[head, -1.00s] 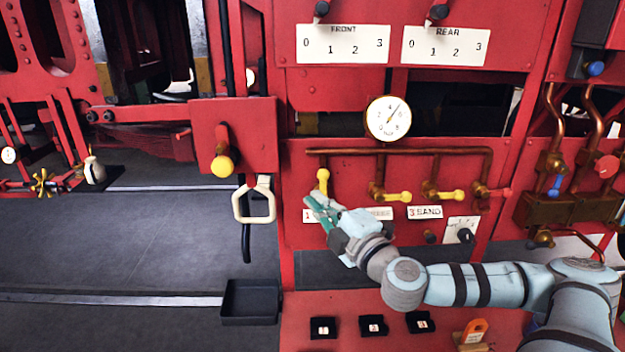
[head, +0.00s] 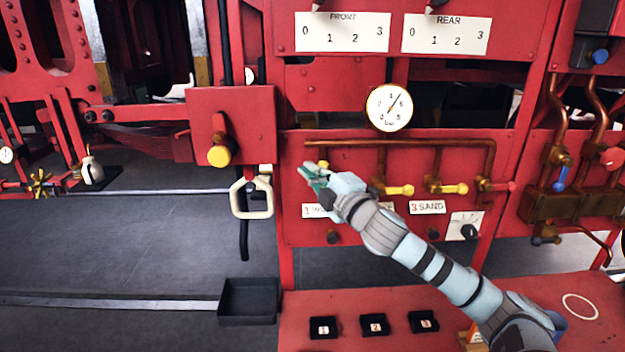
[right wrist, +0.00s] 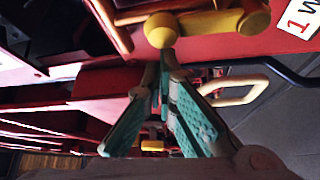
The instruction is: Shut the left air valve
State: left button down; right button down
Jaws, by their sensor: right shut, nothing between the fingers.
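The left air valve (head: 323,165) has a yellow handle and sits on the red panel above the label that starts with 1. My right gripper (head: 308,169) is in front of and partly over it, hiding most of the handle. In the right wrist view the yellow handle (right wrist: 205,22) ends in a round knob pointing up the panel. The teal fingers of my right gripper (right wrist: 166,62) are shut and empty, with their tips close by the knob. I cannot tell whether they touch it. My left gripper is not in view.
Two more valves, the middle one (head: 398,190) and the sand one (head: 450,188), have yellow handles lying sideways. A copper pipe (head: 400,143) runs above, with a gauge (head: 389,108) over it. A white-looped handle (head: 252,198) hangs to the left. Black trays (head: 375,325) lie below.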

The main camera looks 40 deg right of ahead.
jog(key=shift+w+a+r, duration=0.1)
jog(key=shift+w, duration=0.1)
jog(key=shift+s+d+m+b, duration=0.3)
jog(key=shift+s+m+b, duration=0.1)
jog(key=shift+b, duration=0.15)
jog(key=shift+w, duration=0.1)
